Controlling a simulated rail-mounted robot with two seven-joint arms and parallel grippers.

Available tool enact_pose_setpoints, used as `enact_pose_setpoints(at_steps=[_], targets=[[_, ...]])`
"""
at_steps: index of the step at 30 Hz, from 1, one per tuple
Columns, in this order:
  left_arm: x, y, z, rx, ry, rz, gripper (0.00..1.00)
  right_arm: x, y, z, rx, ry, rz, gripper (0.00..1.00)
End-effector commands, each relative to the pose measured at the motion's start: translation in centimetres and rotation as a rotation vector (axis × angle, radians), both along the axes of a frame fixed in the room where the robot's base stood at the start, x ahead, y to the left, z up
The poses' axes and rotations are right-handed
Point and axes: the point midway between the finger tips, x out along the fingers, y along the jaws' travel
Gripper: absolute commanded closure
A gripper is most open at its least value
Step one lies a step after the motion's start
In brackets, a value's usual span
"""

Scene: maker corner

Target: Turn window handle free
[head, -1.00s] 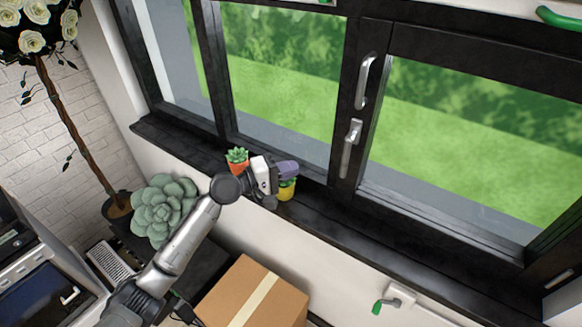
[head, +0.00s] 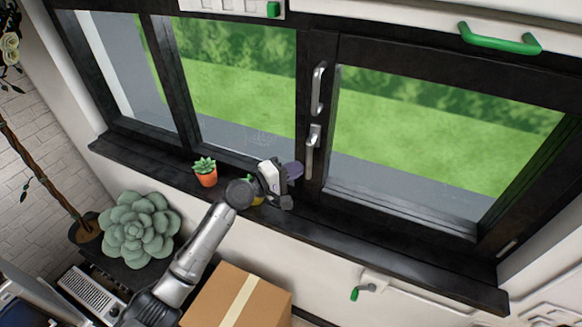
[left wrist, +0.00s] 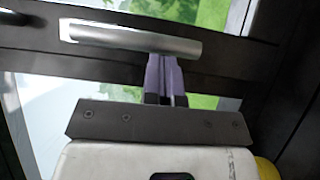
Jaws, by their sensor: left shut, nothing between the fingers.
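The silver lever window handle (head: 311,150) is on the black middle frame post and points downward. It also shows in the left wrist view (left wrist: 135,40), lying across the upper part of the picture. My left gripper (head: 294,171) is just left of the lever's lower part in the head view. In the left wrist view, its purple fingers (left wrist: 164,72) are together and empty, with their tips at the lever's edge near its free end. I cannot tell whether they touch it. My right gripper is not in view.
A second silver handle (head: 318,90) is above the lever. On the sill (head: 400,248) stand a succulent in an orange pot (head: 206,176) and a yellow pot (head: 257,200) partly hidden by my left gripper. A cardboard box (head: 222,292) is below.

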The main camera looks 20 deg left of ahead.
Motion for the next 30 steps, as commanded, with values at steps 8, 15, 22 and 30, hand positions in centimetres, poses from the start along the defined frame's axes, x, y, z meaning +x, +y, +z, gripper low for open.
enact_pose_setpoints(at_steps=[8, 15, 22, 30], targets=[[0.0, 0.0, -0.1, -0.004, 0.0, 0.0, 1.0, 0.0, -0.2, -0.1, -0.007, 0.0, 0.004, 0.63], [0.0, -0.5, -0.3, -0.056, 0.002, 0.0, 1.0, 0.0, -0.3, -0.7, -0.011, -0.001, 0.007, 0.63], [-0.1, -0.8, -0.4, -0.093, 0.005, 0.0, 1.0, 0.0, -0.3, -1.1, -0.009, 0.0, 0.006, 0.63], [-0.1, -1.7, -0.7, -0.186, 0.01, -0.003, 1.0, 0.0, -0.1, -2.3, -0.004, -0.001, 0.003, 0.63]])
